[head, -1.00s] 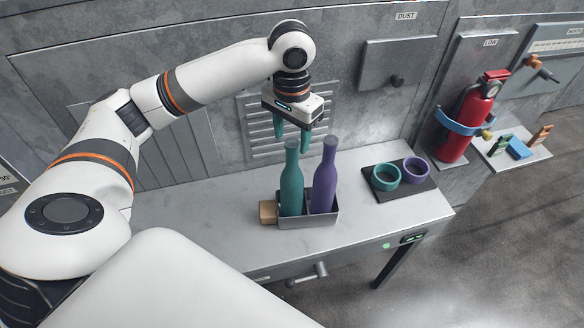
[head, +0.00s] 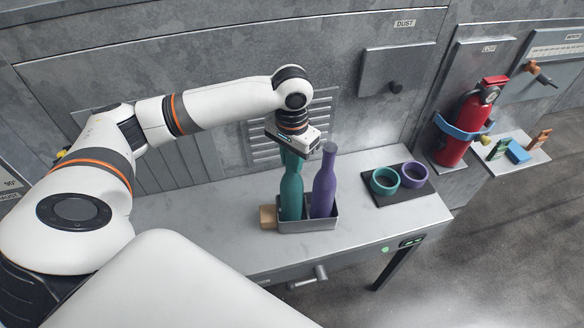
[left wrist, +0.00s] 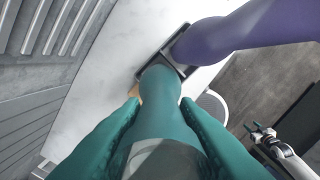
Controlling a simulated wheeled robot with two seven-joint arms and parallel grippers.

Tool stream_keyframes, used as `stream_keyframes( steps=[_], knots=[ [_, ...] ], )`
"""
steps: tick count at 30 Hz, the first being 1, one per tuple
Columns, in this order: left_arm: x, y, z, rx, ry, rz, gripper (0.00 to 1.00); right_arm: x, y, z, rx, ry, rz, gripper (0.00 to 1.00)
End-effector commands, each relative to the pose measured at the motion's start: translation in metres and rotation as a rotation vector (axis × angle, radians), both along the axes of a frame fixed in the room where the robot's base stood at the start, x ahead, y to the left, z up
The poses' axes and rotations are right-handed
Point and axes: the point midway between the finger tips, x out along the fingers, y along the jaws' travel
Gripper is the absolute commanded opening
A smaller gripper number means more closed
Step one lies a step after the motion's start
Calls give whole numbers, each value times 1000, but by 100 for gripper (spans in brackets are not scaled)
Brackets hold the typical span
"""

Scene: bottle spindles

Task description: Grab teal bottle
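The teal bottle (head: 291,196) stands upright in a grey metal holder (head: 308,226) on the bench, left of the purple bottle (head: 324,190). My left gripper (head: 292,158) is above it, pointing down, with its fingers around the bottle's upper part. In the left wrist view the teal bottle (left wrist: 160,112) rises between my two teal fingers, which are spread on either side of it. The purple bottle (left wrist: 240,28) shows beside it. My right gripper (left wrist: 256,132) is small at the right edge of that view, away from the bench, its fingers apart.
A tan block (head: 268,216) touches the holder's left side. A dark tray (head: 399,197) with a teal ring (head: 385,181) and a purple ring (head: 414,175) lies to the right. A red fire extinguisher (head: 464,126) hangs farther right. The bench's left part is clear.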

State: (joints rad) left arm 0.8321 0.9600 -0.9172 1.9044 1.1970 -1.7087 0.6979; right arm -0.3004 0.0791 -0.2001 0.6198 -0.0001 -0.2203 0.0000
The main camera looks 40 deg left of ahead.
Motion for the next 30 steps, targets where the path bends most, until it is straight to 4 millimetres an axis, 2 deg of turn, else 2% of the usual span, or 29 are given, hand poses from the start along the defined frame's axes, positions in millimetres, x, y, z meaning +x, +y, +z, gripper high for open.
stream_keyframes(
  steps=[1,4,17,20,30],
  knots=[
    [0,0,0,0,0,0,14,0,0,0,-1,0,0,50],
    [0,0,0,0,0,0,0,0,-1,0,-1,0,0,50],
    [1,0,4,-1,-3,0,0,1,-1,-1,-2,-1,1,50],
    [1,0,15,-1,-5,0,0,1,-1,-4,-2,-1,1,50],
    [1,0,80,-2,-6,-1,0,1,-1,-14,-2,-1,1,50]
  ],
)
